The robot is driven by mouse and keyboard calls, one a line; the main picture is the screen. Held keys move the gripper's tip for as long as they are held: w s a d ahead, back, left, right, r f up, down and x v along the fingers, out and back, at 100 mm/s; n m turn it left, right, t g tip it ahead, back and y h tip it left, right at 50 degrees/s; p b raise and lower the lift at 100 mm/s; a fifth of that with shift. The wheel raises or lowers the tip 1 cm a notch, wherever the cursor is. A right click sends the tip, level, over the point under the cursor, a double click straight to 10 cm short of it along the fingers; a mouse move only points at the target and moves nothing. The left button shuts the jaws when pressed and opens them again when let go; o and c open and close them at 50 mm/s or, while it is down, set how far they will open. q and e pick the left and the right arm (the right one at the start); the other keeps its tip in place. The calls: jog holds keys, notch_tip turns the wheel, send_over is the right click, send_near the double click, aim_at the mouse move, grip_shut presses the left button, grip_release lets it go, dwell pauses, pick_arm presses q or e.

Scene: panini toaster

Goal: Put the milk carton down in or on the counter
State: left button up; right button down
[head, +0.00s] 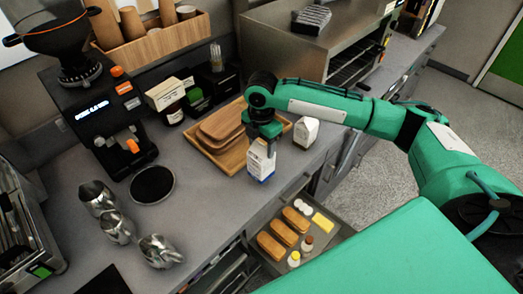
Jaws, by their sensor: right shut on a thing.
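The milk carton (261,165), white with a blue lower part, is upright near the front edge of the grey counter (215,205). My right gripper (263,143) comes down from above and is shut on the carton's top. I cannot tell whether the carton's base touches the counter or hangs just above it. The fingertips are partly hidden by the wrist. My left gripper is not in view.
A second white carton (306,132) stands to the right. Wooden trays (222,132) lie just behind the held carton. Metal pitchers (118,228) and a coffee grinder (95,110) are at left. An open drawer (335,229) with bread and small bottles is below the edge.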

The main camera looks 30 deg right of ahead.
aim_at(261, 154)
notch_tip(261, 154, down, 3)
jog(key=shift+f+p, duration=0.2)
jog(key=shift+p, duration=0.35)
jog(key=shift+f, duration=0.4)
jog(key=shift+c, duration=2.3)
grip_release()
jog(key=shift+f, duration=0.15)
